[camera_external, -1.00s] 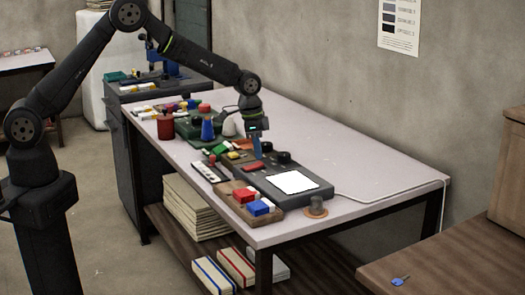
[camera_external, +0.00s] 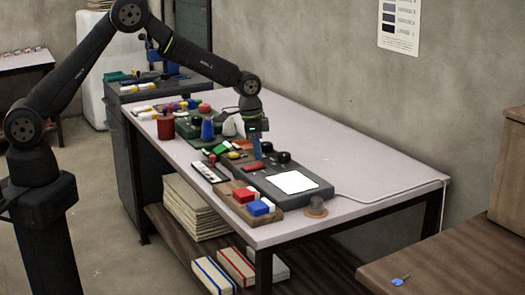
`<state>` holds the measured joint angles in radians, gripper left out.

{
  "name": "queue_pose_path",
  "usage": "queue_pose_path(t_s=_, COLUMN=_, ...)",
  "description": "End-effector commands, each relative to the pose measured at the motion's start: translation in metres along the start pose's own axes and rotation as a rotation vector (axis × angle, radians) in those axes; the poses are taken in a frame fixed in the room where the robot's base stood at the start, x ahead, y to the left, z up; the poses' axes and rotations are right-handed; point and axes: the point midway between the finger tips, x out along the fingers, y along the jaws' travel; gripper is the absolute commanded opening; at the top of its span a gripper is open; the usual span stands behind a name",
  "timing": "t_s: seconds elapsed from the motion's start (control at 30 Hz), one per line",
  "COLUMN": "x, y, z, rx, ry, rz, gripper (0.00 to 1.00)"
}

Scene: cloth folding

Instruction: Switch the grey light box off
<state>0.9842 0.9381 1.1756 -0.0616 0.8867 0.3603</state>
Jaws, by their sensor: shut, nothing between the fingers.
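The grey light box (camera_external: 318,193) lies on the table's near half, with a bright white lit panel (camera_external: 293,182) on its top. Dark knobs (camera_external: 283,157) stand at its far end, and an orange-red piece (camera_external: 241,168) shows near its left end. My gripper (camera_external: 257,155) points down just over the far left part of the box, beside the knobs. Its fingers are shut and appear empty. At this size I cannot tell whether the fingertips touch the box, and the switch itself is not clear.
A wooden tray with red, blue and white blocks (camera_external: 253,205) sits in front of the box. A small round grey item (camera_external: 317,206) stands at the near edge. Bottles and a red can (camera_external: 165,127) crowd the far left. The right side of the table (camera_external: 375,165) is clear except for a white cable.

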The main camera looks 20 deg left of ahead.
Motion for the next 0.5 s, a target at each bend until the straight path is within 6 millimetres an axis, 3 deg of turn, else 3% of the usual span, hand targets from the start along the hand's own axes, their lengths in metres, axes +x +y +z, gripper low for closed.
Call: queue_pose_path(t_s=0.5, x=0.0079, y=0.0, z=0.0012, rx=0.0, ry=0.0, rz=0.0, gripper=0.0)
